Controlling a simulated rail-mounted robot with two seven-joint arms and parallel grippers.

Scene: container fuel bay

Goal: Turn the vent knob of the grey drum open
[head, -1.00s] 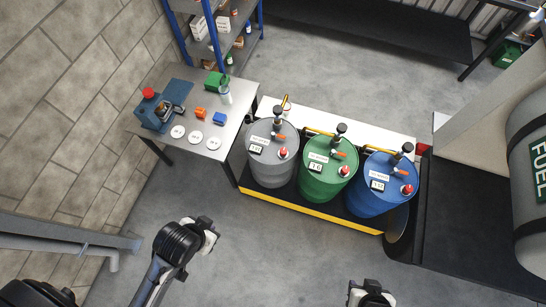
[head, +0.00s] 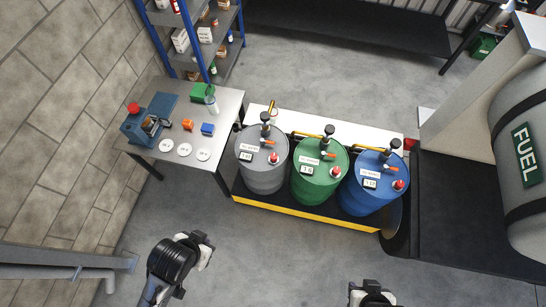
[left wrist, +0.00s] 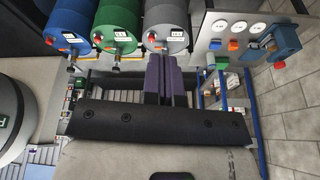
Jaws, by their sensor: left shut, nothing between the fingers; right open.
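The grey drum (head: 262,178) stands at the left end of a row of drums in the head view. A red knob (head: 273,158) sits on its top, beside an orange lever and a dark upright fitting. In the left wrist view the grey drum (left wrist: 167,18) shows at the top, with its red knob (left wrist: 152,39). My left gripper (head: 203,250) is apart from the drum, in front of and left of it. Its fingers (left wrist: 166,60) are shut together, empty. My right gripper (head: 371,290) is open at the bottom edge of the head view, far from the grey drum.
A green drum (head: 318,180) and a blue drum (head: 370,190) stand right of the grey one on a yellow-edged platform (head: 300,214). A metal table (head: 225,110) with small items stands left. A large fuel tank (head: 525,200) is at right. Floor in front is clear.

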